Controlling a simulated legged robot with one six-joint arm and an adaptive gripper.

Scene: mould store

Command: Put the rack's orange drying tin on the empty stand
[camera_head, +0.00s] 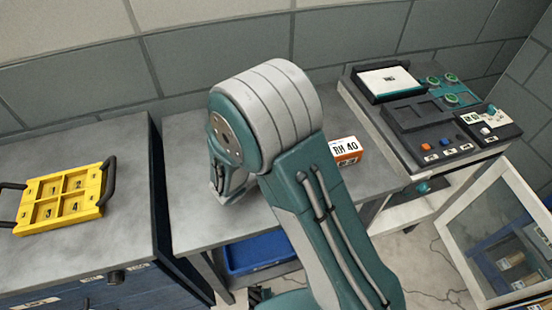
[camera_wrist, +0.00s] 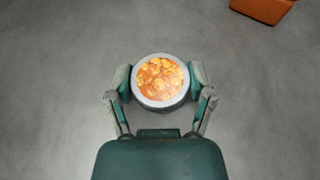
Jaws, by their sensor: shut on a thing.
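The orange drying tin (camera_wrist: 160,78), a round grey-rimmed tin filled with orange beads, sits between my gripper's fingers in the wrist view. My gripper (camera_wrist: 161,81) is shut on it, one finger on each side. The grey table top lies below; I cannot tell whether the tin touches it. In the head view part of my gripper (camera_head: 222,188) shows over the middle table, and my arm hides the tin.
An orange and white box marked RH 40 (camera_head: 346,151) stands right of my arm; its orange side shows in the wrist view (camera_wrist: 263,8). A yellow numbered tray (camera_head: 62,198) lies on the left bench. Instruments (camera_head: 425,120) stand right. A glass-doored cabinet (camera_head: 492,232) is lower right. A blue bin (camera_head: 260,254) is under the table.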

